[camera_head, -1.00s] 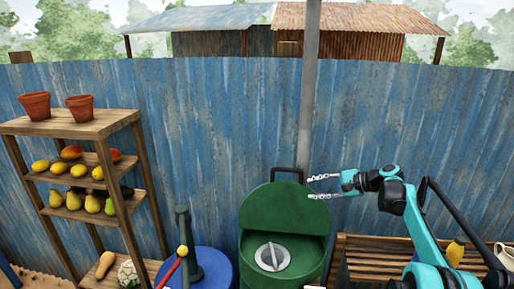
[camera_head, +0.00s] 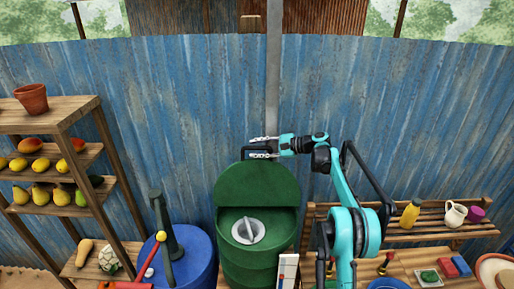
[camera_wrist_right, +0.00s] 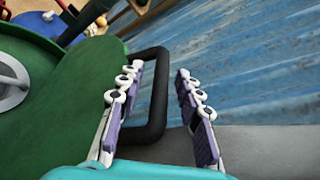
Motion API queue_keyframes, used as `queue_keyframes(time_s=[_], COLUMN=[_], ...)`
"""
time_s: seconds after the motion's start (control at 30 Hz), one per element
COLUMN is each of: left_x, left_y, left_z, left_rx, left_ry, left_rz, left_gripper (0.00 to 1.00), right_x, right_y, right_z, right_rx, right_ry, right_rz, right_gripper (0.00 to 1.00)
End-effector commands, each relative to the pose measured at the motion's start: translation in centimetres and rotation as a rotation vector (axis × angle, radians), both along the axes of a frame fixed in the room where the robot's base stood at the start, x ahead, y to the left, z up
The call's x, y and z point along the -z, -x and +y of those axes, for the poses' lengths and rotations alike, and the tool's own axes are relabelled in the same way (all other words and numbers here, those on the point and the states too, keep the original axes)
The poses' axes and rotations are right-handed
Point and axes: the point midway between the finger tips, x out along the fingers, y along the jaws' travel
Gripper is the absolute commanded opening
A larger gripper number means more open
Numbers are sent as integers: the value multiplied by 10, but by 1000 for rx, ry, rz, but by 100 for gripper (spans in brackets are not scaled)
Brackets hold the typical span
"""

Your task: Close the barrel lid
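The green barrel (camera_head: 250,268) stands in the middle of the head view. Its round green lid (camera_head: 257,183) is raised, standing up at the back of the opening. A grey knobbed disc (camera_head: 248,231) shows in the opening. The lid's black loop handle (camera_head: 246,153) is at its top edge; it also shows in the right wrist view (camera_wrist_right: 158,95). My right gripper (camera_head: 262,147) is open at the handle. In the wrist view, part of the handle lies between its two separated fingers (camera_wrist_right: 160,100). Contact cannot be told. My left gripper is not in view.
A blue barrel (camera_head: 190,262) with a dark green upright part stands left of the green barrel. A wooden shelf (camera_head: 85,110) with fruit is farther left. A slatted bench (camera_head: 430,222) with a bottle and jug is at right. A corrugated blue wall (camera_head: 150,100) stands close behind.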

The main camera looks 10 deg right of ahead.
Motion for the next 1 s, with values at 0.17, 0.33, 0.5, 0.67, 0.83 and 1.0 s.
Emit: queue_keyframes(time_s=[0.17,0.33,0.5,0.67,0.83,1.0], left_x=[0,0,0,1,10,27], left_y=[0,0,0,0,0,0], left_z=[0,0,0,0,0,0], left_rx=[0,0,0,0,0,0], left_ry=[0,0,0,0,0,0], left_rz=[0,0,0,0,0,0], left_gripper=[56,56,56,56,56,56], right_x=[1,0,0,0,0,2], right_y=[-1,0,0,1,10,30], right_z=[1,1,1,1,3,7], right_rx=[0,0,0,0,1,1], right_ry=[0,0,0,1,6,21], right_rz=[0,0,0,-4,-35,-103], right_gripper=[35,9,0,0,0,0])
